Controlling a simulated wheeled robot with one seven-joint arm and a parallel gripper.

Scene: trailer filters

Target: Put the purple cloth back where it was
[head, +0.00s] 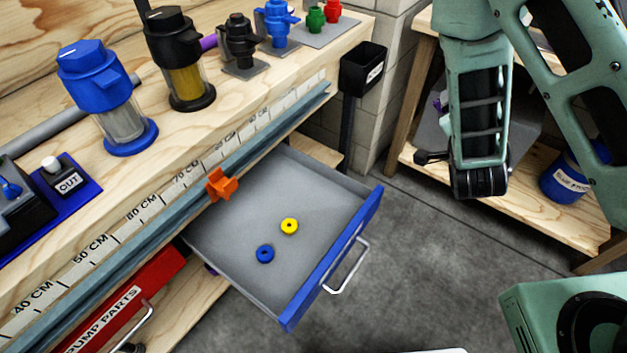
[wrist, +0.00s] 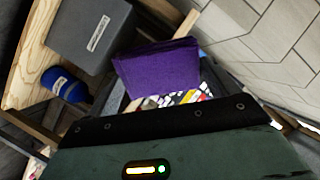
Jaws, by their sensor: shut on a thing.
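The purple cloth (wrist: 158,68) shows in the wrist view as a flat, folded-looking piece just beyond the dark edge of my gripper (wrist: 165,117). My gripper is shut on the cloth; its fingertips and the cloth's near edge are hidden. In the head view a small bit of purple (head: 438,103) shows at the left of my arm, by the right-hand shelf; most of it is hidden behind the arm.
A grey labelled box (wrist: 90,35) and a blue container (wrist: 65,86) stand on the wooden shelf. An open drawer (head: 225,215) holds a yellow ring (head: 289,226) and a blue ring (head: 265,254). A black bin (head: 362,70) is by the wall. Filters line the workbench. Floor between is clear.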

